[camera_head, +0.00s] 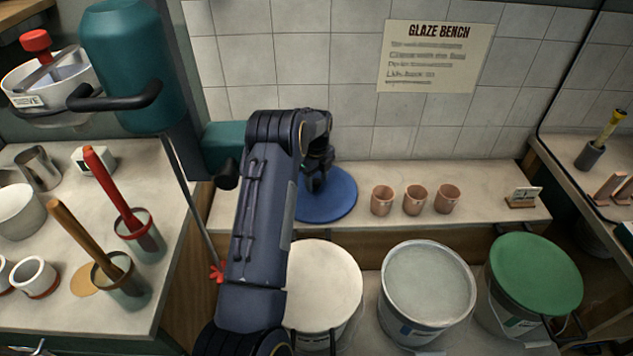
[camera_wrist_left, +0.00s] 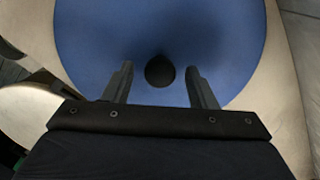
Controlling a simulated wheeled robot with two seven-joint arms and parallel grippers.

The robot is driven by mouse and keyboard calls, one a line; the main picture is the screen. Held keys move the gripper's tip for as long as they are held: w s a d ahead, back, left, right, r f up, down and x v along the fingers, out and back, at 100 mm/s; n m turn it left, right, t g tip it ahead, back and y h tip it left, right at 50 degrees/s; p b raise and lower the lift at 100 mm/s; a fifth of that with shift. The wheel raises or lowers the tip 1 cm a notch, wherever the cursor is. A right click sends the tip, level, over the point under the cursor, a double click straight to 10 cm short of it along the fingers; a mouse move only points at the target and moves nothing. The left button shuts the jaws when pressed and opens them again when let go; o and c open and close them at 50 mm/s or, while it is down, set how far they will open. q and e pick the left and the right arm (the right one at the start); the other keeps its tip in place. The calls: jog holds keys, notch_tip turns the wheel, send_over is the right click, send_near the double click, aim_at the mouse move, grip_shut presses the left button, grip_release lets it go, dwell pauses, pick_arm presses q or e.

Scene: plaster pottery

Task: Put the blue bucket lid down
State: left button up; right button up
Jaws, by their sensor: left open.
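The blue bucket lid (camera_head: 335,203) lies flat on the bench ledge under the tiled wall, left of the clay cups. My left gripper (camera_head: 318,186) is over the lid and partly hides it. In the left wrist view the lid (camera_wrist_left: 95,40) fills most of the picture. Its dark round knob (camera_wrist_left: 159,71) sits between the two fingertips of my left gripper (camera_wrist_left: 160,75), with a gap on each side. The gripper is open. My right gripper does not show.
Three clay cups (camera_head: 414,200) stand right of the lid. Below the ledge are a bucket with a white lid (camera_head: 325,285), an open bucket of pale glaze (camera_head: 428,283) and a bucket with a green lid (camera_head: 536,274). A small card stand (camera_head: 523,197) is at the ledge's right.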

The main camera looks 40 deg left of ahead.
aim_at(317, 182)
pick_arm(q)
notch_tip(317, 182, up, 11)
jog(key=shift+b, duration=0.45)
jog(key=shift+d+f, duration=0.1)
jog(key=shift+f, duration=0.1)
